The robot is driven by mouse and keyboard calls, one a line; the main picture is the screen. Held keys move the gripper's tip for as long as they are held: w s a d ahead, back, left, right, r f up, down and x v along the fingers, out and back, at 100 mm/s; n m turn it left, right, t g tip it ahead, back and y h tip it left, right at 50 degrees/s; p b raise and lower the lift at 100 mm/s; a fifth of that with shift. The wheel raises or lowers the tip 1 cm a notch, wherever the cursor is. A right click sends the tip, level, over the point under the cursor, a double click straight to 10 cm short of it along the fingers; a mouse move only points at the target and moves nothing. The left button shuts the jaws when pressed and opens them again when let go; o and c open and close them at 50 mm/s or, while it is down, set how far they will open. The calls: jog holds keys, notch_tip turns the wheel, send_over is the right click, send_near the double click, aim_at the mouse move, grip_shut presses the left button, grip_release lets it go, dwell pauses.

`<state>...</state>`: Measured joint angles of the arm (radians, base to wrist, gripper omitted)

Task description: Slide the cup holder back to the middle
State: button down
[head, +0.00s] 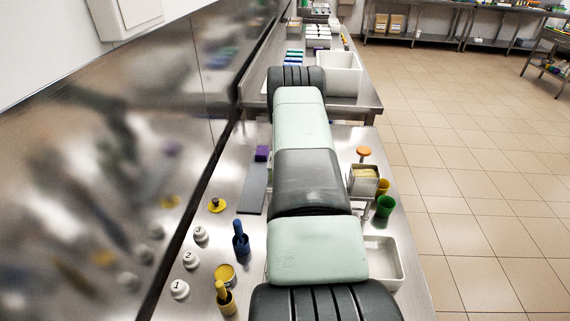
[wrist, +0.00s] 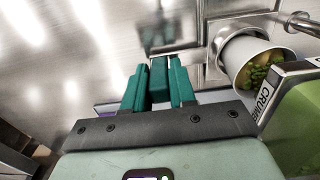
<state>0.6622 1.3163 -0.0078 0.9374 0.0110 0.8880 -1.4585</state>
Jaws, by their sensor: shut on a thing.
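In the wrist view, my gripper (wrist: 159,70) has its teal fingers closed on a narrow dark teal upright piece (wrist: 159,80), which looks like a grip or handle. Whether this piece belongs to the cup holder I cannot tell. A pale cup (wrist: 240,52) with green contents stands to the right of the fingers, beside a shiny metal bracket (wrist: 213,45) that may be part of the cup holder. The fingers are apart from the cup. In the head view my arm hides the gripper and the spot where it works.
A box lettered "CRUMB" (wrist: 275,95) is close at the wrist view's right. In the head view, a white tray (head: 397,266), a green cup (head: 385,207) and an orange knob (head: 364,151) lie right of my arm; numbered white knobs (head: 190,260) and a blue-handled tool (head: 240,240) lie left.

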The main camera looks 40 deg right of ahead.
jog(key=s+d, duration=0.7)
jog(key=shift+s+d, duration=0.25)
jog(key=shift+d, duration=0.05)
jog(key=c, duration=1)
grip_release()
jog(key=shift+r, duration=0.1)
notch_tip(320, 180, up, 11)
jog(key=shift+a, duration=0.1)
